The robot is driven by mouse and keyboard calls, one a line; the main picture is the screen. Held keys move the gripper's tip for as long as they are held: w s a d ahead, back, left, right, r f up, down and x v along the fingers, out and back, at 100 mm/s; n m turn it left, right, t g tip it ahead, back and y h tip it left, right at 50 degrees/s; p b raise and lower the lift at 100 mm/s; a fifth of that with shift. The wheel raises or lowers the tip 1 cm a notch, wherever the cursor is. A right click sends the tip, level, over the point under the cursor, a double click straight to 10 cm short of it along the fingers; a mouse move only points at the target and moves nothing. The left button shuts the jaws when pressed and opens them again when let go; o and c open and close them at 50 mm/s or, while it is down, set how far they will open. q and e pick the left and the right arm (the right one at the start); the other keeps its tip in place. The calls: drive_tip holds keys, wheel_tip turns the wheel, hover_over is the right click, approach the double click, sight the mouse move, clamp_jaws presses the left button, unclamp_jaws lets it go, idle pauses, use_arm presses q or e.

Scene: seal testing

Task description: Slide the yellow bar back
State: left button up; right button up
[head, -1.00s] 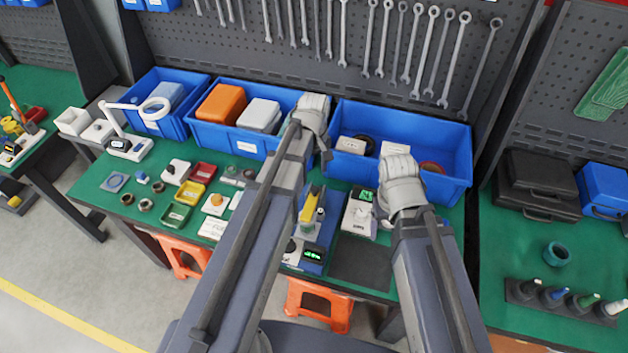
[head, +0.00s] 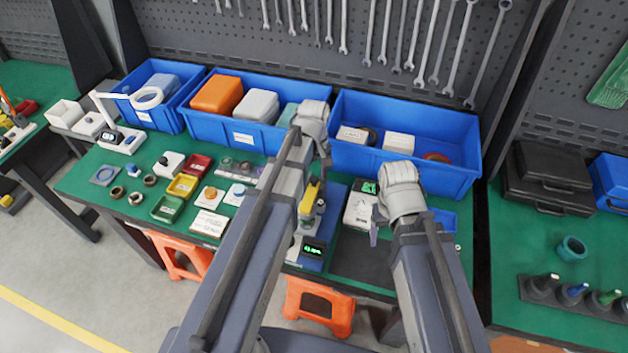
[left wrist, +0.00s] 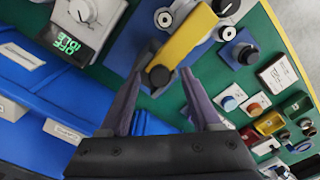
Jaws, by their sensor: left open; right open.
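The yellow bar (head: 309,200) lies on a blue-based device (head: 336,205) on the green bench, partly behind my left arm in the head view. In the left wrist view the yellow bar (left wrist: 186,46) runs diagonally, with a dark round knob (left wrist: 160,77) at its near end. My left gripper (left wrist: 162,75) is open, its fingertips on either side of the knob end; contact cannot be told. In the head view my left gripper (head: 318,140) is above and behind the device, its fingers mostly hidden. My right gripper (head: 385,222) is open and empty, right of the device.
A white device with a green display (head: 360,207) stands between the blue-based device and my right gripper. Blue bins (head: 400,175) line the back of the bench. Small trays and parts (head: 183,186) lie to the left. A dark mat (head: 360,262) in front is clear.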

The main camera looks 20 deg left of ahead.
use_arm(q)
clamp_jaws()
idle(0.6)
idle(0.9)
